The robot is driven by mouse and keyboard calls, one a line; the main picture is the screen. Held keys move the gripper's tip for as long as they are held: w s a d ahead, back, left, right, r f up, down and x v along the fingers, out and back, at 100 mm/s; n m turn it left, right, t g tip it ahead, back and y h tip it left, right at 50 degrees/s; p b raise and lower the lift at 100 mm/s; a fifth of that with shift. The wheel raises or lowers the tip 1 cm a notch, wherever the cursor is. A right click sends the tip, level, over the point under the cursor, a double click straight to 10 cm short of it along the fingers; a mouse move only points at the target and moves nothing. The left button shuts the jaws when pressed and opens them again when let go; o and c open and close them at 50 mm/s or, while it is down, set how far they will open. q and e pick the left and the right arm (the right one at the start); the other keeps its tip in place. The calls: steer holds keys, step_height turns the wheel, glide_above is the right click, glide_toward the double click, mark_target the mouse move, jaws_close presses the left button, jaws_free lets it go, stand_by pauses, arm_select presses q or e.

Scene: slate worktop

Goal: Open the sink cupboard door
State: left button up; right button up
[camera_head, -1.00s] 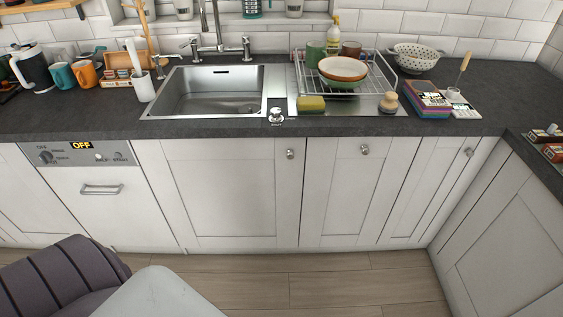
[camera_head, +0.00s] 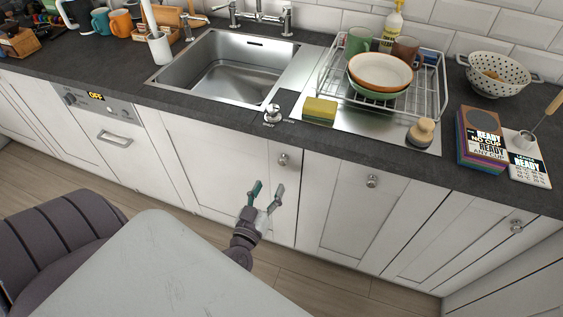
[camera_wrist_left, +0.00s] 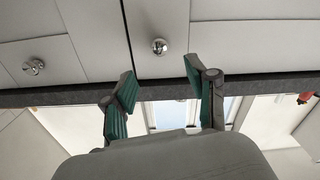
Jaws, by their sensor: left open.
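The sink cupboard door (camera_head: 222,158) is a white panel under the sink (camera_head: 222,68), and it is closed. Its round metal knob (camera_head: 283,160) sits near the door's upper right corner. My left gripper (camera_head: 265,192) is open and empty in front of the door, below the knob and apart from it. In the left wrist view the open fingers (camera_wrist_left: 158,88) point toward the cupboard fronts, with one knob (camera_wrist_left: 159,46) beyond and between them and another knob (camera_wrist_left: 34,66) to the left. My right gripper is not in view.
A neighbouring white door with its own knob (camera_head: 372,181) stands to the right. A dishwasher panel (camera_head: 107,120) is to the left. Wooden floor (camera_head: 310,285) is clear between.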

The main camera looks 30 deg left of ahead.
mark_target(281, 164)
arm_select(q)
steer(key=x, duration=1)
steer(key=shift+w, duration=0.2)
jaws_close()
